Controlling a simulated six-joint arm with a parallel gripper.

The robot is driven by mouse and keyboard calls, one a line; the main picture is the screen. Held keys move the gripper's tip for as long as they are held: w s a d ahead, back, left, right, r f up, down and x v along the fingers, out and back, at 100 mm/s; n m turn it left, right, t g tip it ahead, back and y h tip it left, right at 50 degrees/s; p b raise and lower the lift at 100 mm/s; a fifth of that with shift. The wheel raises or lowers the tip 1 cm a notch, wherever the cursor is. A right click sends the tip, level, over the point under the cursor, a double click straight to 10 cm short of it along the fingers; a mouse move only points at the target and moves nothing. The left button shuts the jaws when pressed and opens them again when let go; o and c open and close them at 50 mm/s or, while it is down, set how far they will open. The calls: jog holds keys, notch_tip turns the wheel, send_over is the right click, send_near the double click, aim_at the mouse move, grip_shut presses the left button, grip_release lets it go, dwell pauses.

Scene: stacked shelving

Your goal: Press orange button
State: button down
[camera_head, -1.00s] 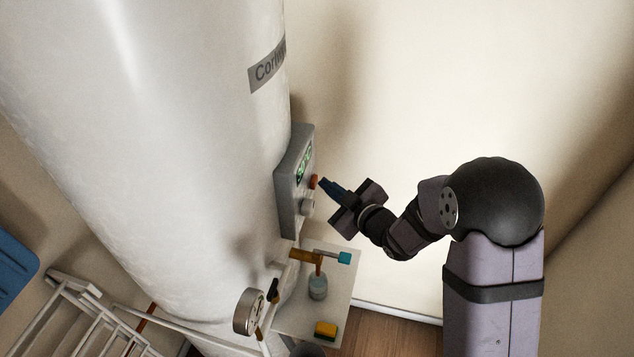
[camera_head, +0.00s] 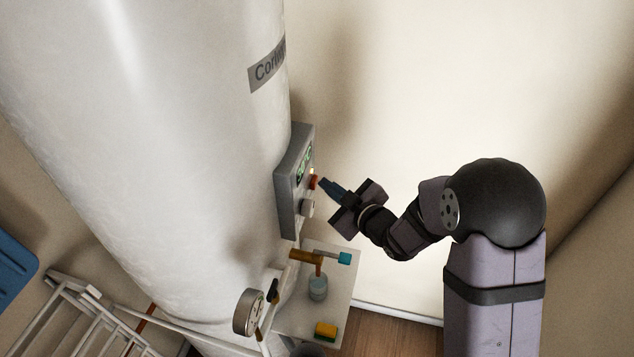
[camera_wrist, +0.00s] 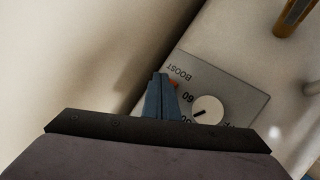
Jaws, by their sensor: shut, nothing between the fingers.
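The orange button (camera_head: 314,182) sits on the face of a grey control panel (camera_head: 287,200) fixed to the white tank. My gripper (camera_head: 324,183) is shut and empty, its blue fingertips pointing at the button from the right, very close to it. I cannot tell whether they touch. In the wrist view, the shut fingers (camera_wrist: 159,80) lie over the panel face (camera_wrist: 235,95) beside the word BOOST. Only a small orange edge of the button (camera_wrist: 174,84) shows beside the fingertips; the rest is hidden behind them.
A white round knob (camera_wrist: 208,110) sits on the panel close to the button; it also shows in the head view (camera_head: 307,207). Below are a brass valve with a blue handle (camera_head: 344,258), a small shelf with a jar (camera_head: 318,288), a sponge (camera_head: 326,330) and a gauge (camera_head: 248,312).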

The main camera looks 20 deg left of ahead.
jog(key=shift+d, duration=0.65)
jog(key=d, duration=0.5)
dwell(0.4)
dwell(0.6)
